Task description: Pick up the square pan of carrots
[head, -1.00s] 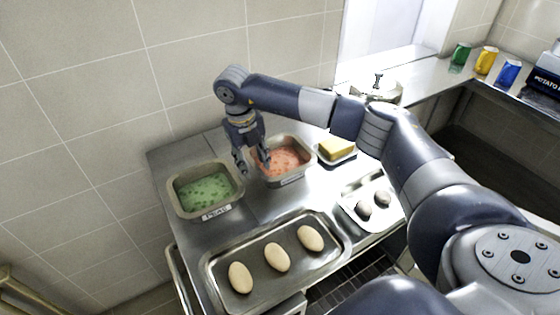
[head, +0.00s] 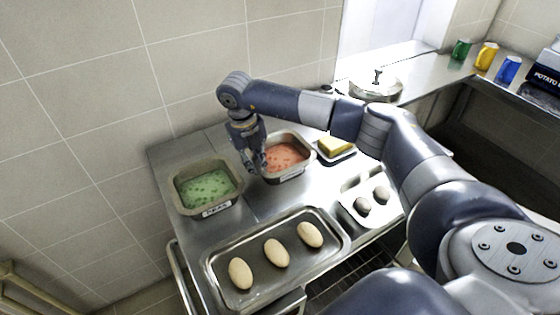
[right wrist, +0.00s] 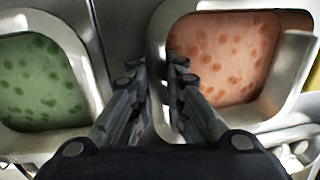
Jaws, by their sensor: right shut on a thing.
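The square pan of carrots (head: 296,176) is a metal pan with orange contents and a label on its front wall. It stands on the steel cart top, and it also shows in the right wrist view (right wrist: 158,40). My right gripper (head: 254,168) points down at the pan's left wall and is shut on it. In the right wrist view the fingers (right wrist: 152,75) straddle the pan's left rim, one finger inside over the carrots. The fingertips partly hide that rim. My left gripper is not in view.
A pan of green peas (head: 181,205) stands just left, close to the gripper. In front is a long tray (head: 222,290) with three pale oval loaves. A tiled wall rises behind.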

